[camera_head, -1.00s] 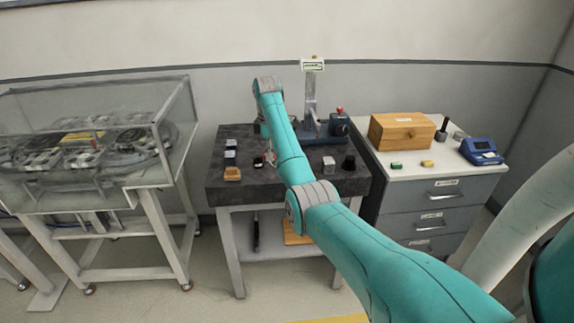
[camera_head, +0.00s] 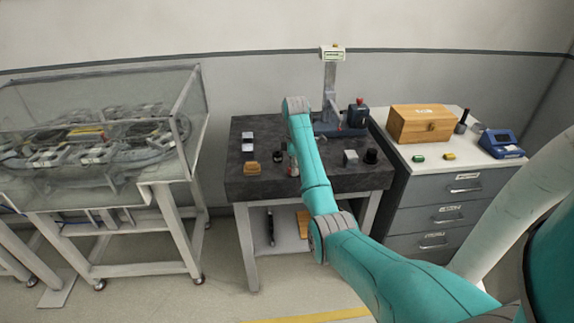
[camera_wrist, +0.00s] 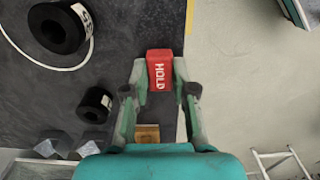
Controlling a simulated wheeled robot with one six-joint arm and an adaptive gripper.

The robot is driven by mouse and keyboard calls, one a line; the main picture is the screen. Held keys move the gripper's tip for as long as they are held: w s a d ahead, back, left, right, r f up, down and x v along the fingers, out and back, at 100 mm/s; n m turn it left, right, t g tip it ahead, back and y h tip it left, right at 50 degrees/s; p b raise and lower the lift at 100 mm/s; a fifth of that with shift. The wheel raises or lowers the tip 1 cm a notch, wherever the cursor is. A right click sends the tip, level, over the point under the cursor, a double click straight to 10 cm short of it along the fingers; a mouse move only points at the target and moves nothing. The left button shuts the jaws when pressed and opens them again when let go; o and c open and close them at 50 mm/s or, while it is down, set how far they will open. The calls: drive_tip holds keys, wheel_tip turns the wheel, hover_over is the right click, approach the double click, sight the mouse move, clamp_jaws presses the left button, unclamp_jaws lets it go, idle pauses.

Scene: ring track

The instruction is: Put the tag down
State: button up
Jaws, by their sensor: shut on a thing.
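My gripper (camera_wrist: 160,82) is shut on a red tag (camera_wrist: 159,69) marked "HOLD" in the wrist view. The tag sits between the fingertips, over the dark stone table (camera_wrist: 120,62) close to its edge. Whether the tag touches the table top is unclear. In the head view my arm reaches over the dark table (camera_head: 335,180) and hides most of the gripper. Only a small bit of red shows beside the arm there.
Black cylinders (camera_wrist: 95,105) and metal hex pieces (camera_wrist: 53,143) stand left of my gripper. A test stand (camera_head: 331,90) is at the back. Drawers with a wooden box (camera_head: 423,124) stand right.

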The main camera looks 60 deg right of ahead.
drive_tip(key=shift+f, duration=0.1)
drive_tip(key=o, duration=0.9)
drive_tip(key=shift+o, duration=0.2)
